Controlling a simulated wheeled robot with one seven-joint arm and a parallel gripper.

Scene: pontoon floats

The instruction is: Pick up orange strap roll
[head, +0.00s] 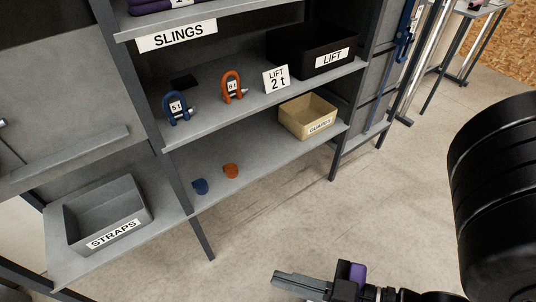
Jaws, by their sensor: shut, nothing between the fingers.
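The orange strap roll (231,171) is a small round roll on the lower shelf (262,160) of the rack, near its front edge. A blue roll (200,186) lies just to its left, a small gap apart. My gripper (276,280) is at the bottom of the head view, over the floor in front of the rack. It is shut and empty, well apart from the orange roll. Nothing hides the orange roll.
A grey bin labelled STRAPS (108,215) stands on the shelf at left. A tan GUARDS box (308,116) sits right of the rolls. The shelf above holds a blue shackle (177,108), an orange shackle (233,87) and a black LIFT bin (310,50). The floor in front is clear.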

